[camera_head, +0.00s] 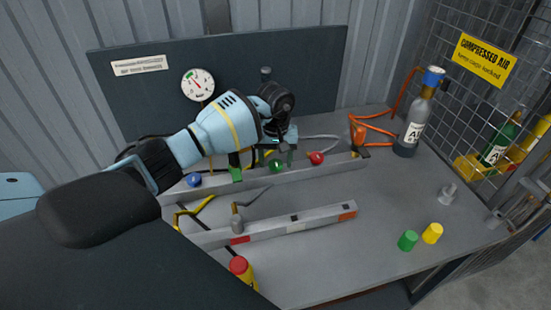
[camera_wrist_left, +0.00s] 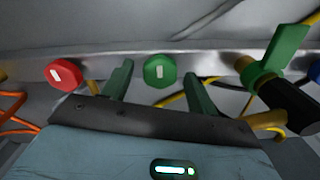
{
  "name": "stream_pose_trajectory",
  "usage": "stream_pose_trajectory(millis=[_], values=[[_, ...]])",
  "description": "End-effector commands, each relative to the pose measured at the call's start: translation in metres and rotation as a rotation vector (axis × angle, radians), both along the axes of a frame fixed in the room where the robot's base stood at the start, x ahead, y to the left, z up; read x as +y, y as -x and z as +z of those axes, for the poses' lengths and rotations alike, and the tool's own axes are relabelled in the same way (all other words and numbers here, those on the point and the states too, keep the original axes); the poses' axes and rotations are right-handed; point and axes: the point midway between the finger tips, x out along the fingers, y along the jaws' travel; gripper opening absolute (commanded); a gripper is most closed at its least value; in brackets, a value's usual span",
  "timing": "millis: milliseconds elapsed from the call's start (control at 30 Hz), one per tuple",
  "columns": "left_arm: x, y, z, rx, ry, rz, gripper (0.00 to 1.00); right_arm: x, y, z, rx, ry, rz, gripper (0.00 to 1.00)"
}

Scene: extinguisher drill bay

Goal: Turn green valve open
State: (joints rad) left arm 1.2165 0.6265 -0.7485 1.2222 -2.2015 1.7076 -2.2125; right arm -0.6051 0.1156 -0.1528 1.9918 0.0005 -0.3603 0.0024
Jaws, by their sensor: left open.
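A green knob (camera_head: 277,166) sits on the grey rail of the bench. In the left wrist view the green knob (camera_wrist_left: 160,70) is eight-sided with a pale mark on its face. My left gripper (camera_head: 278,157) is open, its two dark green fingers on either side of the knob; I cannot tell whether they touch it. A green lever handle (camera_wrist_left: 281,56) on a brass fitting is beside it and also shows in the head view (camera_head: 235,172). A red knob (camera_head: 316,158) and a blue knob (camera_head: 193,180) sit on the same rail. My right gripper is out of view.
A pressure gauge (camera_head: 198,84) is on the dark back panel (camera_head: 130,95). A second rail (camera_head: 275,226) lies nearer. A grey bottle (camera_head: 413,125), a green cap (camera_head: 407,240) and a yellow cap (camera_head: 432,233) stand at right. Orange and yellow hoses run around the rails.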

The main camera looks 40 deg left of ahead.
Motion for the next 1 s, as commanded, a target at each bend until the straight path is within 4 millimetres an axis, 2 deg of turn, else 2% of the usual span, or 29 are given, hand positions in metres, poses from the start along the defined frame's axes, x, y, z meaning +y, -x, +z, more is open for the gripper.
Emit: stream_pose_trajectory(millis=[133,400,500,767,1000], values=[[-0.0001,-0.0001,0.0001,0.000,0.000,0.000,0.59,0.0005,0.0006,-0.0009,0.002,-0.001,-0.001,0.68],[0.0000,-0.0001,0.0004,0.000,0.000,0.000,0.23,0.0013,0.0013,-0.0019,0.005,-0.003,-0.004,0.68],[0.0000,-0.0001,0.0004,0.000,0.000,0.000,0.14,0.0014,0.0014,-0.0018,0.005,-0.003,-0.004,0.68],[0.0004,-0.0003,0.0007,-0.001,-0.001,0.033,0.14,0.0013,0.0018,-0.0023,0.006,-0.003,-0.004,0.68],[0.0007,0.0000,0.0004,0.001,-0.001,0.161,0.14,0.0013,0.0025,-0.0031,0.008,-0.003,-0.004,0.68]])
